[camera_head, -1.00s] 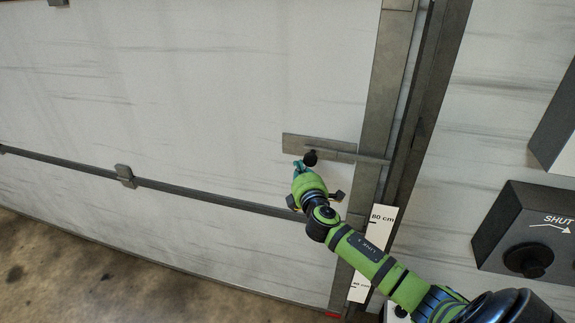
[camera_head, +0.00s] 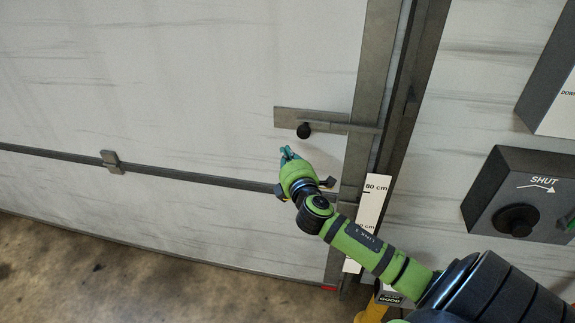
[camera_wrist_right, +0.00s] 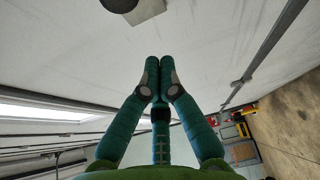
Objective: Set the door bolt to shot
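The door bolt is a grey bar (camera_head: 335,126) on a flat plate (camera_head: 290,115) on the pale door (camera_head: 180,90). Its round black knob (camera_head: 304,131) sits near the plate's left part. The bar runs right across the door's edge strip to the dark frame; I cannot tell whether its end sits inside the frame. My right gripper (camera_head: 287,152) is below and slightly left of the knob, apart from it. Its teal fingertips meet with nothing between them in the right wrist view (camera_wrist_right: 158,67). The knob (camera_wrist_right: 118,3) is cut off at that view's top edge. My left gripper is out of view.
A dark rail (camera_head: 210,178) crosses the door below the bolt. A white height scale (camera_head: 373,200) stands beside the door edge. A grey box marked SHUT (camera_head: 488,185) with a black knob (camera_head: 516,220) is on the right wall. The door left of the bolt is clear.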

